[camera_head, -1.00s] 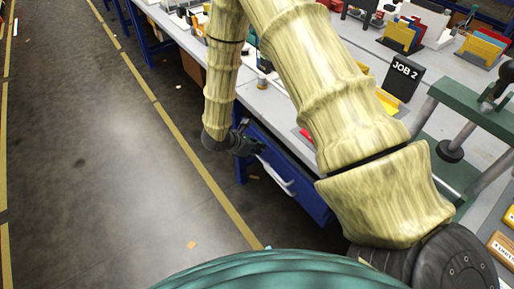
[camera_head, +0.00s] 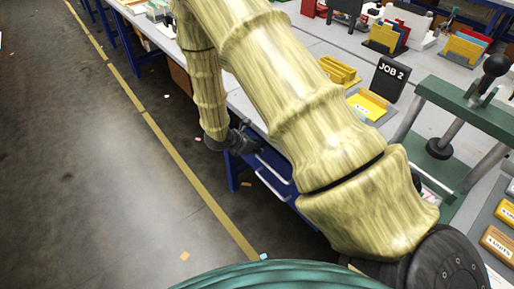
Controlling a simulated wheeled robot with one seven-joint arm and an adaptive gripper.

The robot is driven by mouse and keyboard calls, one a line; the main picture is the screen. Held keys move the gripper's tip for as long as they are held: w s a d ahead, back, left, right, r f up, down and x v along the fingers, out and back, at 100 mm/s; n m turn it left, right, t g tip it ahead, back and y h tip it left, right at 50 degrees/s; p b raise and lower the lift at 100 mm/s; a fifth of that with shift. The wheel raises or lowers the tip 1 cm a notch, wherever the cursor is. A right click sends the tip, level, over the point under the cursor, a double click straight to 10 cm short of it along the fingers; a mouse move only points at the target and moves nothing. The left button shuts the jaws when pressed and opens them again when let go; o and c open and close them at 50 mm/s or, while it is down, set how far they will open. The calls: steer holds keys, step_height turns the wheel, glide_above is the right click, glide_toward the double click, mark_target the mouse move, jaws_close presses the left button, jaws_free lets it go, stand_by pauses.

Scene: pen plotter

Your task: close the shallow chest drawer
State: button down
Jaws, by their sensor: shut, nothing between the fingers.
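A blue drawer chest (camera_head: 233,174) stands under the grey workbench. Two pale bar handles show on its front, an upper handle (camera_head: 274,166) and a lower handle (camera_head: 271,186). My arm covers the chest's right part. How far the shallow drawer stands out, if at all, I cannot tell from here. My dark gripper (camera_head: 246,143) is shut and empty, at the upper left of the chest front near the bench edge. I cannot tell whether it touches the drawer.
The bench top (camera_head: 308,38) carries yellow trays (camera_head: 367,105), a black JOB 2 sign (camera_head: 390,78), file racks and a green press (camera_head: 460,100) at right. The floor (camera_head: 90,180) left of the yellow line is clear apart from small scraps.

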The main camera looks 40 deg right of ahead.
steer(key=shift+d, duration=0.1)
steer(key=a+f+v, duration=0.2)
steer(key=v, duration=1.1)
steer(key=s+a+f+m+g+y+p, duration=0.2)
steer(key=s+a+f+m+y, duration=0.25)
steer(key=s+f, duration=0.55)
steer(key=s+a+f+m+g+y+p, duration=0.15)
steer(key=s+a+f+m+y, duration=0.35)
steer(key=s, duration=0.8)
steer(key=s+d+f+m+t+p, duration=0.1)
steer(key=s+d+f+m+t, duration=0.1)
steer(key=s+m, duration=0.7)
steer(key=shift+d+m+t, duration=0.25)
steer(key=shift+m+t, duration=0.1)
steer(key=shift+f, duration=0.15)
